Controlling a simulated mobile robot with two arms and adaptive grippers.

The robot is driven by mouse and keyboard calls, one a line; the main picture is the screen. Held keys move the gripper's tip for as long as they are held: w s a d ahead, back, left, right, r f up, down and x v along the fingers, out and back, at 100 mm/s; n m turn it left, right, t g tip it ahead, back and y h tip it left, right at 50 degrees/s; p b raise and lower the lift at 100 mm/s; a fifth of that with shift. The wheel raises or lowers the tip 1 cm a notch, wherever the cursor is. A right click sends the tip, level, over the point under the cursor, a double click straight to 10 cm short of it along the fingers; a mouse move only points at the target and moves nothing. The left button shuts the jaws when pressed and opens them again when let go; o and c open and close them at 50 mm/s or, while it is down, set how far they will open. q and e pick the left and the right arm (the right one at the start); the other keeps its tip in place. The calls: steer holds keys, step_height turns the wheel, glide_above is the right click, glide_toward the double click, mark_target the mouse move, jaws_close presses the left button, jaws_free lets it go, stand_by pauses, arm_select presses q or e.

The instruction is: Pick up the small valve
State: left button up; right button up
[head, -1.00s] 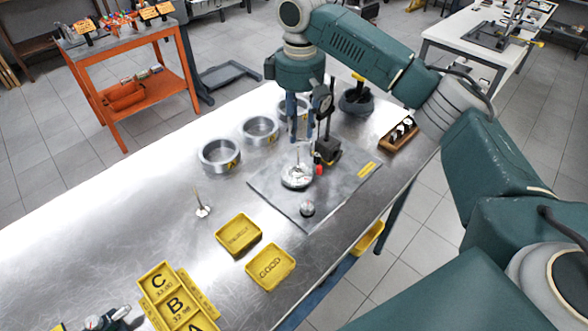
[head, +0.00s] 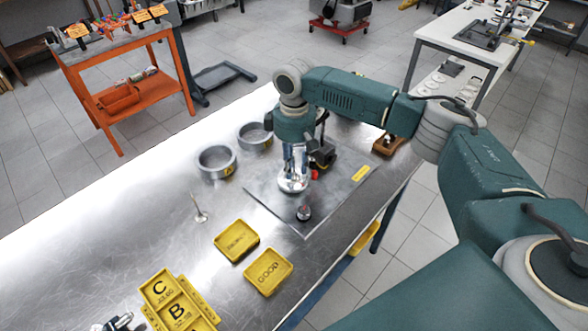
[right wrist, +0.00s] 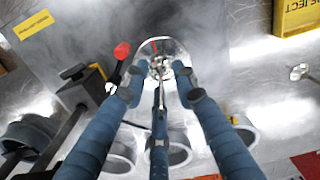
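A thin upright valve stem (right wrist: 160,95) rises from a shiny round piece (head: 292,184) on the grey plate; it lies beneath my right gripper. A second valve (head: 199,212) stands stem-up on the bare bench left of the plate; it also shows at the right of the right wrist view (right wrist: 300,73). I cannot tell for sure which is the small valve. My right gripper (head: 293,168) points down, its blue fingers spread around the stem, with the side fingertips apart in the right wrist view (right wrist: 160,98).
A dial gauge stand with black base (head: 323,155) stands close beside the right gripper; its red knob (right wrist: 122,50) is near the fingers. A small cylinder (head: 304,213) sits at the plate's front. Metal rings (head: 216,161), yellow trays (head: 268,272) and a lettered rack (head: 177,310) surround free bench.

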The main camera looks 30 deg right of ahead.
steer(key=c, duration=0.6)
jaws_close()
